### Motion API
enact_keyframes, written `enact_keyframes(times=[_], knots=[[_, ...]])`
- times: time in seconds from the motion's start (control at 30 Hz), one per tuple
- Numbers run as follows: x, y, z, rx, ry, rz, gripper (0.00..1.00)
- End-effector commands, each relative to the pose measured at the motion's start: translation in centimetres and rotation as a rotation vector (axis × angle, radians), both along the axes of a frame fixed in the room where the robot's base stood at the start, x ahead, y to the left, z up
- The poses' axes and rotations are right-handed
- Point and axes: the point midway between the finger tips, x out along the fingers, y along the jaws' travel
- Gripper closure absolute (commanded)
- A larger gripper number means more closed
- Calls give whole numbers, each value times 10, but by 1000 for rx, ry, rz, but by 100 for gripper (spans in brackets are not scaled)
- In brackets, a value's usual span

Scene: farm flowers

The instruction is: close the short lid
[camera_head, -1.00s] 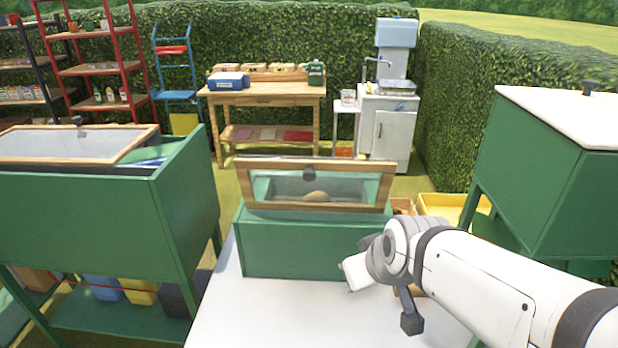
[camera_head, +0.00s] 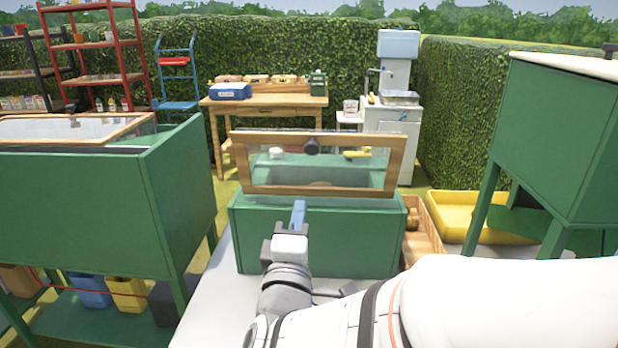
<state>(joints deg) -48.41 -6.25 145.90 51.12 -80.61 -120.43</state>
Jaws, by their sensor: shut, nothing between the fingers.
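The green box (camera_head: 330,235) stands on the white table in the middle. Its lid is a wooden frame around a glass pane with a dark knob (camera_head: 311,146). This lid (camera_head: 395,165) is raised at a steep angle above the box, its lower rail near the box's front top edge. My gripper (camera_head: 299,212) is shut and empty. Its blue fingers point up and away from me, overlapping the box's front top edge and ending just below the lid's lower rail in the picture. I cannot tell whether they touch the box.
A larger green bin (camera_head: 85,205) with a wood-framed glass lid (camera_head: 60,130) stands at the left. A tall green cabinet (camera_head: 560,140) with a white top is at the right. A wooden crate (camera_head: 425,240) and a yellow tray (camera_head: 465,220) lie right of the box.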

Motion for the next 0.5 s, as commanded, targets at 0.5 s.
enact_keyframes(times=[0.5], knots=[[34, -3, 18, -13, -3, -11, 100]])
